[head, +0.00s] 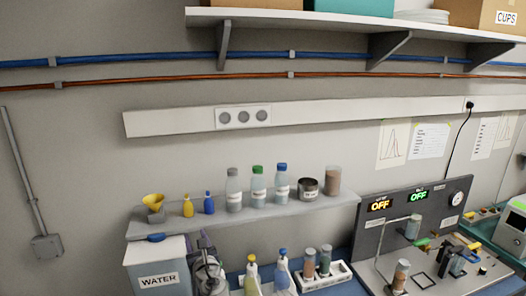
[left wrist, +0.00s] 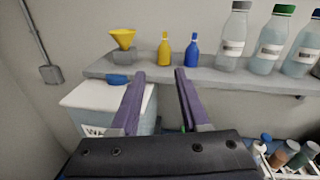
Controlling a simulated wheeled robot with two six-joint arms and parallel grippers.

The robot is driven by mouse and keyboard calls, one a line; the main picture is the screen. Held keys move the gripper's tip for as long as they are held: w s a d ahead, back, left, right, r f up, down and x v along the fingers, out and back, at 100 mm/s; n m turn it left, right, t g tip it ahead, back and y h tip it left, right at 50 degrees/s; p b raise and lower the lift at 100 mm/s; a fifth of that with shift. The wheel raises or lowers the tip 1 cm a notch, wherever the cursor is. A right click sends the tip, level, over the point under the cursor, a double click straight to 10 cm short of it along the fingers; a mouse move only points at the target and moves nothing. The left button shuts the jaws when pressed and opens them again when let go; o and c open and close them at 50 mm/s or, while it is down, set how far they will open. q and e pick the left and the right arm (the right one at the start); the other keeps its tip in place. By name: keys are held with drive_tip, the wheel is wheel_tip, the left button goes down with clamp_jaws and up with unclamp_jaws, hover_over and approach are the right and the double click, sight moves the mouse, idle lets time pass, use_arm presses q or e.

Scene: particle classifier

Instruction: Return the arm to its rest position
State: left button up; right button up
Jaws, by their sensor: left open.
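My left gripper (head: 203,241) is low in the head view, in front of the shelf and just right of the white box marked WATER (head: 157,270). In the left wrist view the gripper (left wrist: 159,74) has its two purple fingers apart with nothing between them. Its fingers point toward the shelf edge (left wrist: 215,79), below the small yellow bottle (left wrist: 164,50) and blue bottle (left wrist: 193,50). My right gripper is not seen in either view.
The wall shelf (head: 290,211) holds a yellow funnel (head: 153,200), several bottles and jars. Below stand spray bottles (head: 283,272) and a white rack (head: 322,278) with jars. A panel device (head: 415,215) showing OFF twice stands at right.

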use_arm(q)
drive_tip(key=s+d+f+n+g+h+b, duration=0.1)
drive_tip(key=s+f+n+g+b, duration=0.35)
drive_tip(key=f+n, duration=0.6)
drive_tip(key=s+d+f+n+g+b, duration=0.1)
drive_tip(key=s+f+n+g+b, duration=0.5)
drive_tip(key=f, duration=0.7)
drive_tip(key=s+d+f+n+g+h+b, duration=0.2)
drive_tip(key=s+d+f+n+g+h, duration=0.3)
drive_tip(key=s+d+f+n, duration=0.4)
drive_tip(key=s+d+f+g, duration=0.1)
drive_tip(key=s+d+f, duration=0.1)
drive_tip(key=s, duration=0.1)
drive_tip(key=shift+s+d+n, duration=0.35)
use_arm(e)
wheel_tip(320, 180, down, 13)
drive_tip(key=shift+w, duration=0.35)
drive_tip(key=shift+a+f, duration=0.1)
